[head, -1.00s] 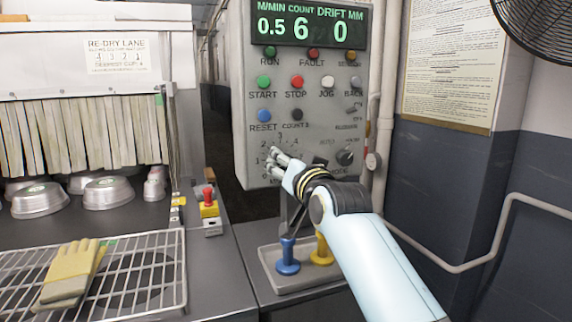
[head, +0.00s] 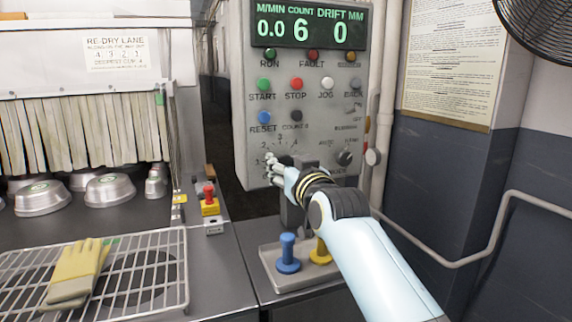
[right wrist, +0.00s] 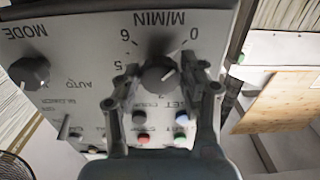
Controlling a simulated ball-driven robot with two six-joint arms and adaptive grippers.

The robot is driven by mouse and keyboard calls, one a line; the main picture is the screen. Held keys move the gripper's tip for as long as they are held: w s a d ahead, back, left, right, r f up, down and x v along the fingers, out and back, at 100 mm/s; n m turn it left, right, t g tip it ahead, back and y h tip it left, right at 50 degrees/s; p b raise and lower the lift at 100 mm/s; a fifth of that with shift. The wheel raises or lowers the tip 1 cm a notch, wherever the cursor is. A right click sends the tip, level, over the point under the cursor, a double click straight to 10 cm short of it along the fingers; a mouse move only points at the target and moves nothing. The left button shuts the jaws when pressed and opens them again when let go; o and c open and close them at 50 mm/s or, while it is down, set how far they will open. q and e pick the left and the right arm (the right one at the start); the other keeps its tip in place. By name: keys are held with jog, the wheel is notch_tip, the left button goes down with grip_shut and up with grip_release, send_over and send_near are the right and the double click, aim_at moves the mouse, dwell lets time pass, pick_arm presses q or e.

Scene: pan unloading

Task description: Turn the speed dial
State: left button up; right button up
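The speed dial (right wrist: 158,78) is a dark round knob under the M/MIN lettering in the right wrist view, which shows the panel upside down. Its light pointer mark is on the side toward the 0 of the scale. My right gripper (right wrist: 161,86) has one finger on each side of the knob, with narrow gaps showing, so it looks open around it. In the head view my right gripper (head: 273,170) is at the lower left of the grey control panel (head: 243,130) and hides the dial. The display (head: 310,27) reads 0.0 M/MIN, count 6, drift 0. My left gripper is out of view.
The mode knob (head: 345,157) is right of my gripper, with coloured push buttons above. A red emergency button (head: 209,191), a wire rack (head: 150,290) with gloves (head: 75,275), and metal pans (head: 110,190) are at left.

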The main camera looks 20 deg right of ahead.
jog(key=o, duration=0.3)
jog(key=s, duration=1.2)
jog(key=shift+d, duration=0.2)
